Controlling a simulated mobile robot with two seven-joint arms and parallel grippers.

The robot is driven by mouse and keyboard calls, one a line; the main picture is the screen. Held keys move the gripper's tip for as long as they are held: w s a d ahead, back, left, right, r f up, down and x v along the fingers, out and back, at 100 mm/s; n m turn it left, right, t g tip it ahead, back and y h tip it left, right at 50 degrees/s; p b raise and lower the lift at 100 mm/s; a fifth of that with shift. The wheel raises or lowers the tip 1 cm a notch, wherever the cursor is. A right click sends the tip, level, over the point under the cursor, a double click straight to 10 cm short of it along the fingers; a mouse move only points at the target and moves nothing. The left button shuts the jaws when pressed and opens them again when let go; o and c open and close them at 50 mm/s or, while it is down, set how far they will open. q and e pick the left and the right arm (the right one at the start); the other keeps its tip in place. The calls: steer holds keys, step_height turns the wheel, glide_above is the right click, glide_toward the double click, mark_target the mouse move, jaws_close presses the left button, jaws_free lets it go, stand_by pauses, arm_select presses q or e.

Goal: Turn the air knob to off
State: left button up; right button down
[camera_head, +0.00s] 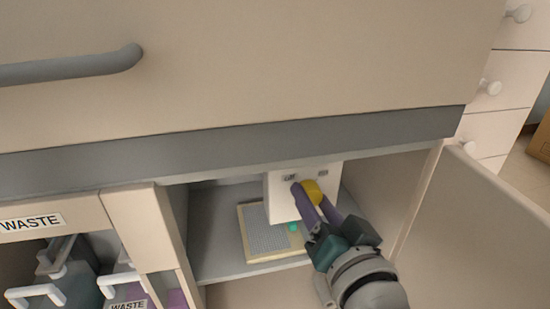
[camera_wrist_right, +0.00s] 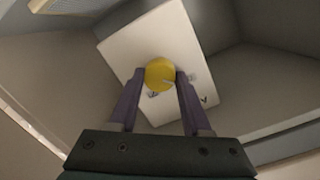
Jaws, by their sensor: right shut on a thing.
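The air knob is a round yellow knob (camera_head: 312,191) on the front of a white box (camera_head: 280,207) inside the open cabinet under the counter. In the right wrist view the knob (camera_wrist_right: 159,74) sits between the fingertips, with the white box face (camera_wrist_right: 150,42) behind it. My right gripper (camera_head: 306,192) reaches into the cabinet, and its purple fingers are shut on the knob. In the right wrist view the gripper (camera_wrist_right: 160,80) has one finger on each side of it. Small dark marks beside the knob are too small to read. My left gripper is not in view.
The open cabinet door (camera_head: 480,225) stands close to the right of my arm. The counter edge (camera_head: 250,145) runs above the opening. A framed panel (camera_head: 268,232) lies on the cabinet floor. Waste containers (camera_head: 75,275) stand in the compartment at left.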

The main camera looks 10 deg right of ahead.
stand_by(0.3)
steer(key=shift+c, duration=1.8)
jaws_free()
steer(key=shift+s+r, duration=0.1)
steer(key=shift+s, duration=0.2)
steer(key=s+p, duration=0.4)
steer(key=s, duration=0.5)
steer(key=shift+s+d+r+p, duration=0.15)
steer(key=shift+r+p, duration=0.15)
steer(key=shift+r, duration=0.1)
